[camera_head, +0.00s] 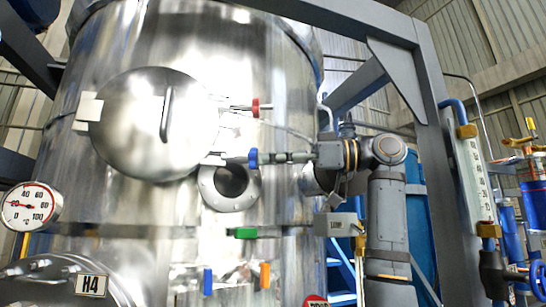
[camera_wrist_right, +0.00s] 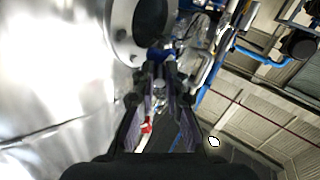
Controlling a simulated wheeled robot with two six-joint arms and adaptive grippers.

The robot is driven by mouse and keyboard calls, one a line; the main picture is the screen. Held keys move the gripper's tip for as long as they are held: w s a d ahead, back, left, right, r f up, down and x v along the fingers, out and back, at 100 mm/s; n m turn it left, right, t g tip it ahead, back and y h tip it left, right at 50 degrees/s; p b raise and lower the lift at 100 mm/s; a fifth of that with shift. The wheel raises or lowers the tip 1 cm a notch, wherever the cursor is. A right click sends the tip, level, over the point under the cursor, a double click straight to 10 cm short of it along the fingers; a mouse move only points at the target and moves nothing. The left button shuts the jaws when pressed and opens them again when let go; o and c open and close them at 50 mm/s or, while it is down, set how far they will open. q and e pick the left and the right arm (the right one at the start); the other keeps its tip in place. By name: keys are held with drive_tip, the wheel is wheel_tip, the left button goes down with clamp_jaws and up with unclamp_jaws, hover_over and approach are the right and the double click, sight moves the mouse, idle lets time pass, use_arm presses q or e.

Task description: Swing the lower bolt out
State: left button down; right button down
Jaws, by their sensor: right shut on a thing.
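The lower bolt (camera_head: 253,158) has a blue knob and stands out in front of the steel vessel, just above a flanged round port. My right gripper (camera_head: 275,157) comes in from the right, its fingers shut at the blue knob. In the right wrist view the gripper (camera_wrist_right: 161,62) has its fingertips together at a blue part, beside the port's ring (camera_wrist_right: 118,30). The fingers hide part of the bolt. The upper bolt (camera_head: 256,107), with a red knob, sticks out above it. My left gripper is not in view.
A round lid (camera_head: 130,125) with a bar handle stands in front of the vessel at left. A green tag (camera_head: 242,233), a blue handle (camera_head: 208,281) and an orange handle (camera_head: 265,275) sit below the port (camera_head: 207,200). A grey frame post (camera_head: 437,130) stands at right.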

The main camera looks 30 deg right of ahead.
idle(0.4)
drive_tip(key=c, duration=1.4)
unclamp_jaws()
drive_tip(key=shift+s+d, duration=0.1)
drive_tip(key=shift+s, duration=0.05)
